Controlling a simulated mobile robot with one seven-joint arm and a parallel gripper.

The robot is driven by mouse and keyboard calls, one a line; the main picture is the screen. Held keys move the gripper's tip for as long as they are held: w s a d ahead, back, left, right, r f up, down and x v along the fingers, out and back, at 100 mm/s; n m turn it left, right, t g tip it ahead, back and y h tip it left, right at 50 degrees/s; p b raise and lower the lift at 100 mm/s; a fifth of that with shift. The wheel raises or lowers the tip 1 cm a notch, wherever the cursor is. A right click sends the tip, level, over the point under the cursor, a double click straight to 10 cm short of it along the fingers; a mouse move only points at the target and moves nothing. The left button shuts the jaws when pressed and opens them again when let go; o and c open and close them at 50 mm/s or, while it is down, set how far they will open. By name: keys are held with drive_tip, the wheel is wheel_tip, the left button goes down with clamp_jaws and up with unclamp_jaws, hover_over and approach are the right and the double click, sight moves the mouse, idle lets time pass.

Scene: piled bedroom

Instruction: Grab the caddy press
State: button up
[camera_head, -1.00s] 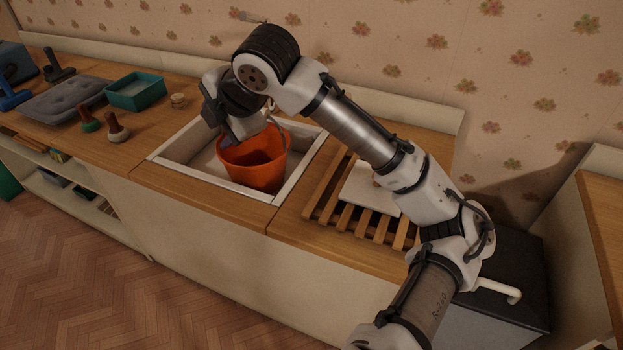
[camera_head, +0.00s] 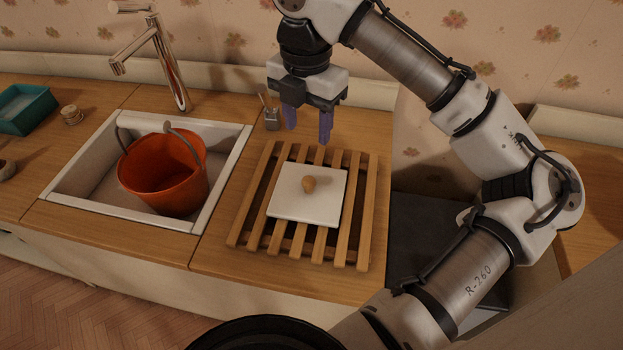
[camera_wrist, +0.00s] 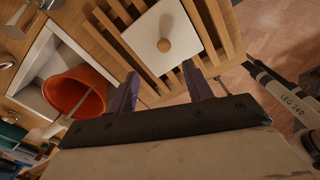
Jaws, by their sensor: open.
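The caddy press looks to be the white square plate (camera_head: 290,207) with a round wooden knob (camera_head: 309,184) on top. It lies flat on a slatted wooden rack (camera_head: 248,217) on the counter. My gripper (camera_head: 308,130) is open and empty, pointing down behind and above the plate, apart from it. In the wrist view, the plate (camera_wrist: 146,36) and knob (camera_wrist: 164,45) show beyond my two spread purple fingers (camera_wrist: 161,75). Nothing hides the knob.
An orange bucket (camera_head: 160,182) with a raised handle stands in the sink (camera_head: 75,190) to the left. A chrome tap (camera_head: 165,65) rises behind it. A small glass holder (camera_head: 271,120) stands behind the rack. A teal box (camera_head: 28,108) sits at the far left.

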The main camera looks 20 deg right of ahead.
hover_over(308, 180)
drive_tip(key=f, duration=0.8)
drive_tip(key=shift+w+d, duration=0.1)
drive_tip(key=shift+w, duration=0.25)
drive_tip(key=shift+s+f+p, duration=0.2)
drive_tip(key=shift+f, duration=1.1)
drive_tip(key=shift+s+f+p, duration=0.15)
drive_tip(key=shift+f+p, duration=0.05)
drive_tip(key=shift+f, duration=1.1)
clamp_jaws()
